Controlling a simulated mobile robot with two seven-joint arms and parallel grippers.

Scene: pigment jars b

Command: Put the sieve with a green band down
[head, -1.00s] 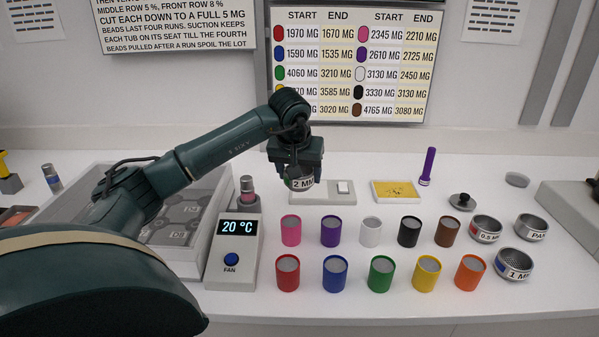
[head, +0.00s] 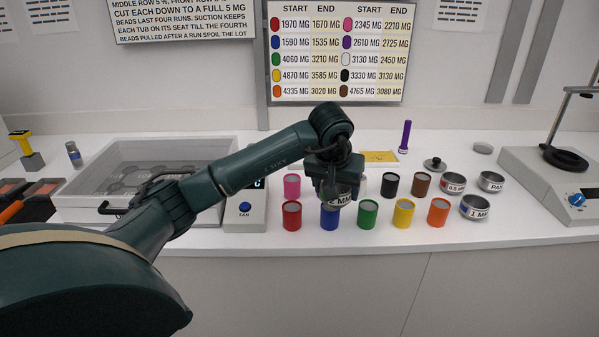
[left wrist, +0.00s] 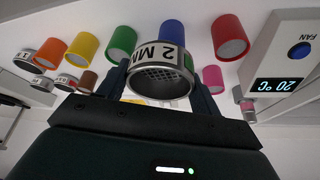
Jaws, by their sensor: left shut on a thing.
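The sieve with a green band (head: 342,198), a short metal cup with a "2 MM" label, is held in my left gripper (head: 335,186). My right gripper is in neither view.
Colored jars stand in two rows, including red (head: 292,216), green (head: 368,214) and orange (head: 438,212). Other sieves, one marked "1 MM" (head: 474,207), stand to their right. A stand (head: 565,160) is at far right. Bare counter lies between the "1 MM" sieve and the stand.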

